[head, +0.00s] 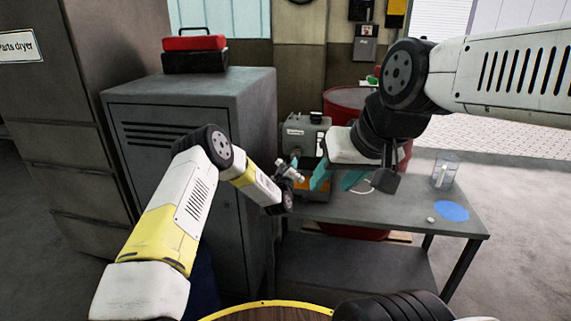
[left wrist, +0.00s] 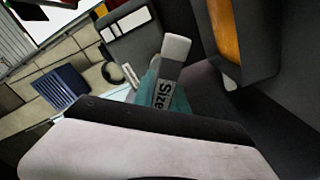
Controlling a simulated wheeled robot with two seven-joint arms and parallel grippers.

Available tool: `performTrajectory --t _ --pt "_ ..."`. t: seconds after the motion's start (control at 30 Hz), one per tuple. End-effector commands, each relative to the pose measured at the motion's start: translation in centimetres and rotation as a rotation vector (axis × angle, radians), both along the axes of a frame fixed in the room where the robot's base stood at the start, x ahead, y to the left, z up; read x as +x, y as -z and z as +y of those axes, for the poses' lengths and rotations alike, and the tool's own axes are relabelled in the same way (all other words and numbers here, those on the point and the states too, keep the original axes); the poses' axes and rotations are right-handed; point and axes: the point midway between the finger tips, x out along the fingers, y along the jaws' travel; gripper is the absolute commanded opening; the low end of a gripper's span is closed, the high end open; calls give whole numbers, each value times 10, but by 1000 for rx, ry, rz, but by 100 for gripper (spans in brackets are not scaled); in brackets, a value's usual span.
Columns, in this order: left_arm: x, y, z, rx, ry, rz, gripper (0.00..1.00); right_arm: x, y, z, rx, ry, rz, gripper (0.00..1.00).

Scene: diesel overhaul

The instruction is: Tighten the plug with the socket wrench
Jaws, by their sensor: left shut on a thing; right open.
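My left gripper (head: 288,172) is in front of the left end of the grey bench, shut on a light grey tool, apparently the socket wrench (head: 296,166). In the left wrist view the tool (left wrist: 171,62) shows a pale squared end and a label reading "Size", beside a teal finger (left wrist: 148,84); the rest is hidden by the gripper. My right gripper (head: 338,181) is open, its teal fingers apart with nothing seen between them, just right of the left gripper. I cannot make out the plug in either view.
A grey machine (head: 301,132) with an orange part (head: 317,186) stands on the bench (head: 418,215), close behind the grippers. A grey cabinet (head: 180,140) stands left; a red drum (head: 345,98) is behind.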

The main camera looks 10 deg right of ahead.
Motion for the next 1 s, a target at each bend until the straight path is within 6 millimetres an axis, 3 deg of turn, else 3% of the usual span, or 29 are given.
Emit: performTrajectory --t 0.5,1.0 --pt "0 -1 0 -617 -1 198 0 0 0 0 0 0 0 46" --pt "1 -2 2 -649 1 208 0 0 0 0 0 0 0 46"
